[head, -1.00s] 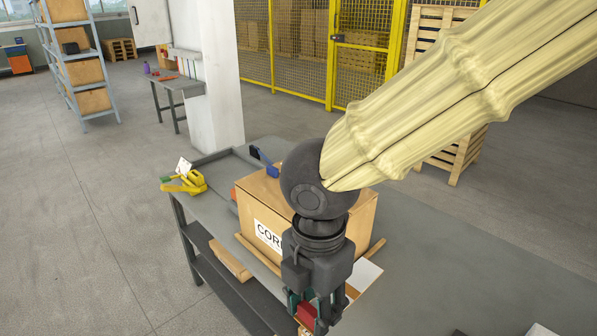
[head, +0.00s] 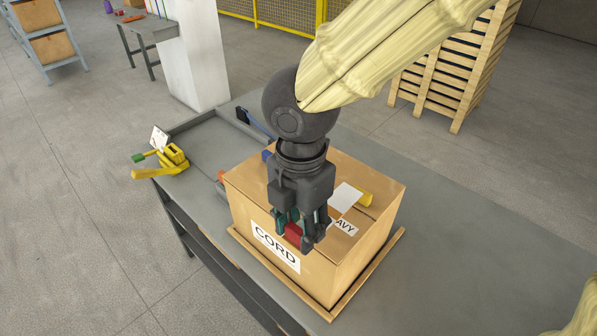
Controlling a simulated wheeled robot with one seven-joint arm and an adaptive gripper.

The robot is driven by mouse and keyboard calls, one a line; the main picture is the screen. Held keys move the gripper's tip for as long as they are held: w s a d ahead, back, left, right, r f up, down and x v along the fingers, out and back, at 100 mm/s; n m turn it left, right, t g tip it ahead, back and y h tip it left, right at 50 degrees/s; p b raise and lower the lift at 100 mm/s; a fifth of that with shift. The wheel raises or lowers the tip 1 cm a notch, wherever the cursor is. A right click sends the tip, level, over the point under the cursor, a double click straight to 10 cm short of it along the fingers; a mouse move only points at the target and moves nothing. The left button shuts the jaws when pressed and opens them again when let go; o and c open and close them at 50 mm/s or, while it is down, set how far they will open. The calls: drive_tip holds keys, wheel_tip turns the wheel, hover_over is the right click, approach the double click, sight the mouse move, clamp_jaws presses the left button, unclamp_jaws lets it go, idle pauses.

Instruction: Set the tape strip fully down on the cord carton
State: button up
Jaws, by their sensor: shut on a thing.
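The cord carton (head: 352,270) is a brown box with a white CORD label (head: 276,247) on its front side and a partly hidden label ending in AVY on top. My gripper (head: 294,230) points down over the carton's front top edge. It is shut on a small red piece (head: 293,235), which appears to be the tape strip; the fingers hide much of it. I cannot tell whether the red piece touches the carton. A white card (head: 345,197) and a yellow piece (head: 365,198) lie on the carton top, beyond the gripper.
The carton stands on a wooden board (head: 372,282) on a grey bench (head: 450,255). A yellow tape dispenser (head: 170,160) is at the bench's left end, and a blue-handled tool (head: 258,123) lies behind the carton. The bench right of the carton is clear.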

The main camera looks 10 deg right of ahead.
drive_tip(key=w+p, duration=0.1)
drive_tip(key=p, duration=0.1)
drive_tip(key=shift+w+r+p, duration=0.2)
drive_tip(key=shift+w+p, duration=0.2)
drive_tip(key=w+p, duration=0.1)
drive_tip(key=p, duration=0.3)
drive_tip(key=shift+w+d+p, duration=0.1)
drive_tip(key=shift+d+p, duration=0.05)
drive_tip(key=shift+p, duration=0.15)
drive_tip(key=p, duration=0.2)
drive_tip(key=shift+w+d+f+p, duration=0.15)
drive_tip(key=shift+w+p, duration=0.1)
drive_tip(key=shift+p, duration=0.15)
drive_tip(key=w+p, duration=0.1)
drive_tip(key=w, duration=0.2)
drive_tip(key=w+d+f+p, duration=0.1)
drive_tip(key=w, duration=0.2)
drive_tip(key=w+p, duration=0.1)
drive_tip(key=w, duration=0.3)
drive_tip(key=shift+d+f, duration=0.15)
drive_tip(key=shift+d, duration=0.05)
drive_tip(key=shift+w+f+p, duration=0.2)
drive_tip(key=shift+f+p, duration=0.3)
drive_tip(key=shift+f, duration=0.25)
drive_tip(key=shift+w+f+p, duration=0.15)
drive_tip(key=shift+f+p, duration=0.35)
drive_tip(key=shift+f, duration=0.55)
drive_tip(key=shift+f, duration=0.15)
drive_tip(key=o, duration=0.8)
drive_tip(key=shift+o, duration=0.2)
